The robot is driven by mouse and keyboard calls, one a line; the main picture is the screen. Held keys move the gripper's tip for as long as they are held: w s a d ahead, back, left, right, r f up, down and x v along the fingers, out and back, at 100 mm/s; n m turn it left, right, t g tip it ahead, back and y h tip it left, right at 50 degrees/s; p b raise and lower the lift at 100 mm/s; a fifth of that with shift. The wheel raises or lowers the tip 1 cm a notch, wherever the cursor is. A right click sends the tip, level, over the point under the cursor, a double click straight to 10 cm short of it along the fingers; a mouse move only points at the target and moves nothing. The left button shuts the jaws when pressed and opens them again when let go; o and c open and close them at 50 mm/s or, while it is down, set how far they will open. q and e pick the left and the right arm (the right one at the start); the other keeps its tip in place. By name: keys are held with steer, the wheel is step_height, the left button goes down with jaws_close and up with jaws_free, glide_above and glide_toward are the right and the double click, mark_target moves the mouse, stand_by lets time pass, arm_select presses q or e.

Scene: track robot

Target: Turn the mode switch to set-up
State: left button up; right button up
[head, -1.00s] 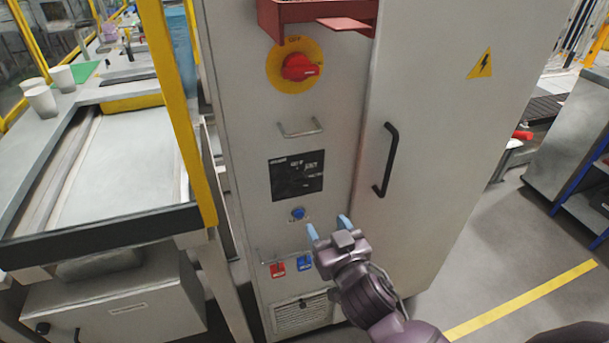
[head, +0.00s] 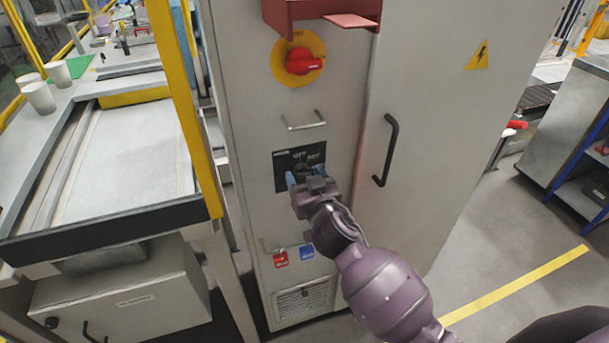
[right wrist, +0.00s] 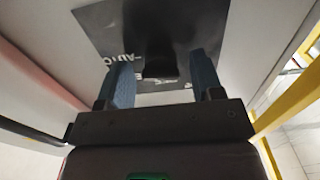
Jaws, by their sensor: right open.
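The mode switch shows as a dark knob (right wrist: 160,50) on a black plate with white lettering (head: 282,172) on the grey cabinet front. In the head view the switch is mostly hidden by my gripper and its setting is too small to read. My right gripper (head: 305,175) is at the lower part of the plate, its blue fingers pointing at the cabinet. In the right wrist view the open fingers stand one on each side of the knob, with gaps between. Part of the lettering, seemingly "AUTO", shows upside down beside a finger. My left gripper is not in view.
A red rotary switch on a yellow disc (head: 304,61) is above, under a red tray (head: 320,12). A small metal handle (head: 303,124) sits just above the plate. A black door handle (head: 386,150) is to the right. Red and blue tags (head: 281,260) hang below.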

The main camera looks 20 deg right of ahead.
steer(key=shift+w, duration=0.3)
steer(key=shift+c, duration=0.2)
steer(key=c, duration=0.8)
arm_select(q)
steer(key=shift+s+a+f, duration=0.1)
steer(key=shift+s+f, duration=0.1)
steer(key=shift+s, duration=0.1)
